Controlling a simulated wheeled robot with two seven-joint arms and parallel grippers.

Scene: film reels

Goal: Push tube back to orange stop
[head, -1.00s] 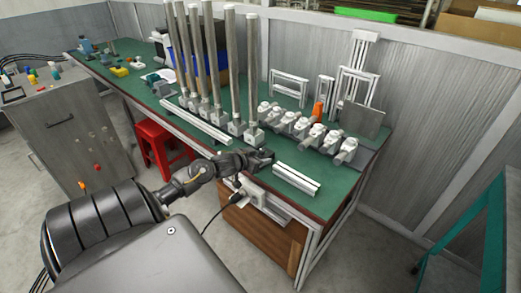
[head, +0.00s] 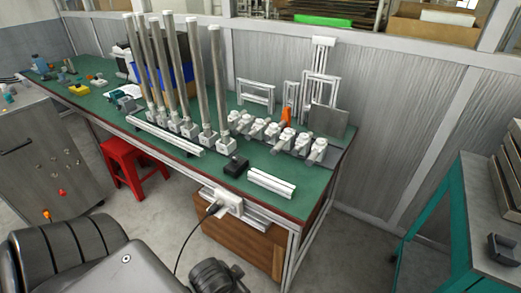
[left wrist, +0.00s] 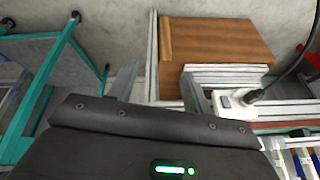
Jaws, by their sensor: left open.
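Several tall grey tubes (head: 217,85) stand upright in pale bases in a row on the green table (head: 285,204). The orange stop (head: 287,115) stands behind a row of pale fittings (head: 285,137), to the right of the tubes. The frames do not show which tube is meant. My left gripper (left wrist: 160,90) shows in the left wrist view, its two fingers apart with nothing between them, in front of the table's underside. In the head view only a dark part of my arm shows at the bottom. My right gripper is not in view.
A black block (head: 236,167) and a short white rail (head: 272,183) lie near the table's front edge. A longer rail (head: 165,135) lies before the tubes. A red stool (head: 124,162) stands left.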

